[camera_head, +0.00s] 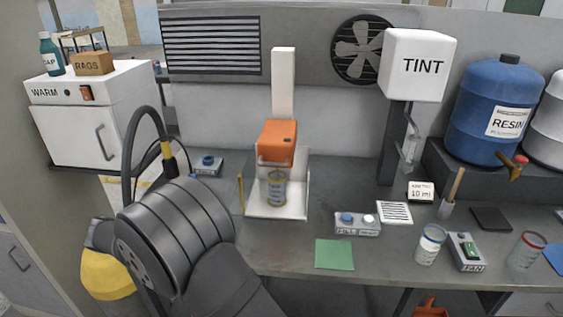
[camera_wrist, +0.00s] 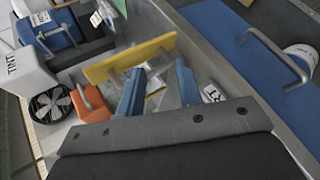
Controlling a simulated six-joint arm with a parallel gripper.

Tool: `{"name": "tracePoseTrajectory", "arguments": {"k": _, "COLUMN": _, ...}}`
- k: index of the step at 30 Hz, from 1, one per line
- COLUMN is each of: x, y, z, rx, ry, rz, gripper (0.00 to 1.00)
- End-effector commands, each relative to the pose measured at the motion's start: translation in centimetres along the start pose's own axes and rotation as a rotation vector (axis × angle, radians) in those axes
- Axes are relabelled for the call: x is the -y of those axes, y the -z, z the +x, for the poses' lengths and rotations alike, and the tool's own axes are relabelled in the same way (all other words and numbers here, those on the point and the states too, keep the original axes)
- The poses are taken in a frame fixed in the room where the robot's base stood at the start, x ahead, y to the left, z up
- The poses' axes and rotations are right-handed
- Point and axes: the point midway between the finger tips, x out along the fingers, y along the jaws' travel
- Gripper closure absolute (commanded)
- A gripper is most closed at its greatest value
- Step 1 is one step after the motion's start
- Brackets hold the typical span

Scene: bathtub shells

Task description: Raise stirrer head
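The orange stirrer head (camera_head: 278,142) sits on a white upright column (camera_head: 284,85), with a pale bar handle across its front. It is low, right over a clear cup (camera_head: 276,188) on the white stand base (camera_head: 293,208); whether the stirrer dips into the cup is unclear. In the wrist view the orange head (camera_wrist: 92,103) is left of my gripper, apart from it. My gripper (camera_wrist: 158,90) has two blue fingers spread, with nothing held between them. The fingers do not show in the head view, where my dark arm fills the lower left.
A yellow bar (camera_wrist: 130,58) crosses just beyond my fingers in the wrist view. The TINT dispenser (camera_head: 416,65) overhangs the bench at right. A WARM cabinet (camera_head: 75,135) stands left.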

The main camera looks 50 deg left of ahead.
Motion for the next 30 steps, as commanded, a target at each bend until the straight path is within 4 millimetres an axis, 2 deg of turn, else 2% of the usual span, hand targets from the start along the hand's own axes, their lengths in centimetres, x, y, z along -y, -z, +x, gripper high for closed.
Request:
{"name": "tracePoseTrajectory", "arguments": {"k": 1, "x": 0.0, "y": -1.3, "z": 1.3, "rx": 0.077, "ry": 0.065, "rz": -0.002, "gripper": 0.67}}
{"name": "tracePoseTrajectory", "arguments": {"k": 5, "x": 1.1, "y": -4.9, "z": 3.1, "rx": 0.276, "ry": 0.250, "rz": -0.004, "gripper": 0.67}}
{"name": "tracePoseTrajectory", "arguments": {"k": 6, "x": 0.5, "y": -5.8, "z": 4.5, "rx": 0.327, "ry": 0.338, "rz": -0.048, "gripper": 0.67}}
{"name": "tracePoseTrajectory", "arguments": {"k": 9, "x": -0.1, "y": -8.2, "z": 6.5, "rx": 0.417, "ry": 0.555, "rz": -0.134, "gripper": 0.67}}
{"name": "tracePoseTrajectory", "arguments": {"k": 13, "x": -0.8, "y": -10.7, "z": 7.7, "rx": 0.477, "ry": 0.849, "rz": -0.196, "gripper": 0.67}}
{"name": "tracePoseTrajectory", "arguments": {"k": 17, "x": -1.8, "y": -12.6, "z": 7.9, "rx": 0.471, "ry": 1.149, "rz": -0.200, "gripper": 0.67}}
{"name": "tracePoseTrajectory", "arguments": {"k": 18, "x": -2.1, "y": -12.8, "z": 7.9, "rx": 0.464, "ry": 1.238, "rz": -0.183, "gripper": 0.67}}
{"name": "tracePoseTrajectory", "arguments": {"k": 23, "x": -4.8, "y": -10.4, "z": 9.0, "rx": 0.481, "ry": 1.552, "rz": 0.012, "gripper": 0.67}}
{"name": "tracePoseTrajectory", "arguments": {"k": 26, "x": -7.4, "y": -8.8, "z": 10.0, "rx": 0.453, "ry": 1.740, "rz": 0.159, "gripper": 0.67}}
{"name": "tracePoseTrajectory", "arguments": {"k": 30, "x": -12.2, "y": -6.3, "z": 12.1, "rx": 0.364, "ry": 1.976, "rz": 0.402, "gripper": 0.67}}
